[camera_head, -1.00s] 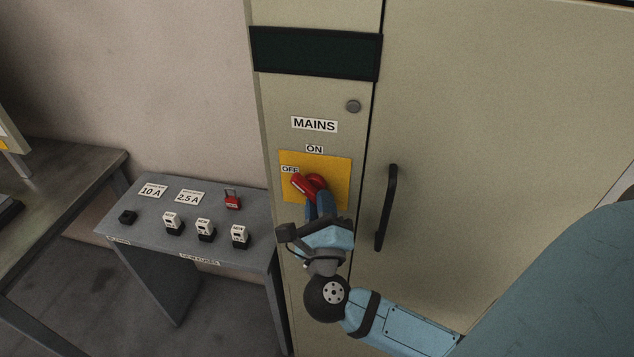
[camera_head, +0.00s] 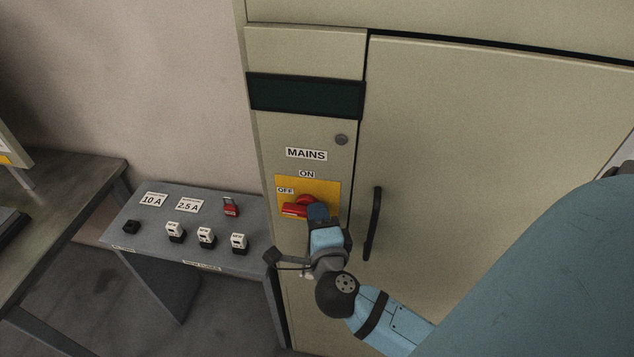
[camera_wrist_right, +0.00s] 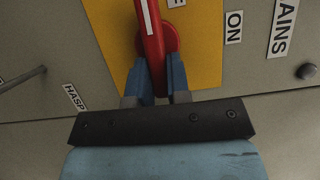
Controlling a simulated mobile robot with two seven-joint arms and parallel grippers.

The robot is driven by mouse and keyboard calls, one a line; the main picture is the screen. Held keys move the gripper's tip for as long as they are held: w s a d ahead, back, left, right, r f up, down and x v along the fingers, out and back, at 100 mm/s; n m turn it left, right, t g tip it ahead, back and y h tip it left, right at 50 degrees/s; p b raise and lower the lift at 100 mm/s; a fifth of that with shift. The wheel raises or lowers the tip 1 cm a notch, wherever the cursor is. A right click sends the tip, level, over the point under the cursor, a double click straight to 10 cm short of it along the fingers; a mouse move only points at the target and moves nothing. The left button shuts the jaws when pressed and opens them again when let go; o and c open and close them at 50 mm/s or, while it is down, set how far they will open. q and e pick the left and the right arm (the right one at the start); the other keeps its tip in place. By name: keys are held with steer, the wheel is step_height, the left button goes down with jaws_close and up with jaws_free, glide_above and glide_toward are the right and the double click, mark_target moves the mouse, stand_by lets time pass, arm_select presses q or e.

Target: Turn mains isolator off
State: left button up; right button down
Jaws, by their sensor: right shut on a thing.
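The mains isolator is a red rotary handle (camera_head: 296,210) on a yellow plate (camera_head: 330,188), on the cabinet's narrow panel. It lies nearly level, with its end to the left, below the OFF label (camera_head: 286,190). The ON label (camera_head: 306,174) is above the plate. My right gripper (camera_head: 315,212) is at the handle from below and hides part of it. In the right wrist view the blue fingers (camera_wrist_right: 160,78) are on both sides of the red handle (camera_wrist_right: 151,45), shut on it. A white stripe runs along the handle. My left gripper is not in view.
A black door handle (camera_head: 373,224) stands right of my right gripper. A grey bench (camera_head: 190,248) at left holds a red padlock (camera_head: 231,207) and several fuse blocks. A HASP label (camera_wrist_right: 74,97) shows in the wrist view.

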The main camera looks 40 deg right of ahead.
steer(key=shift+r+n, duration=0.2)
steer(key=shift+n, duration=0.1)
steer(key=c, duration=1.1)
jaws_free()
steer(key=shift+w+f, duration=0.1)
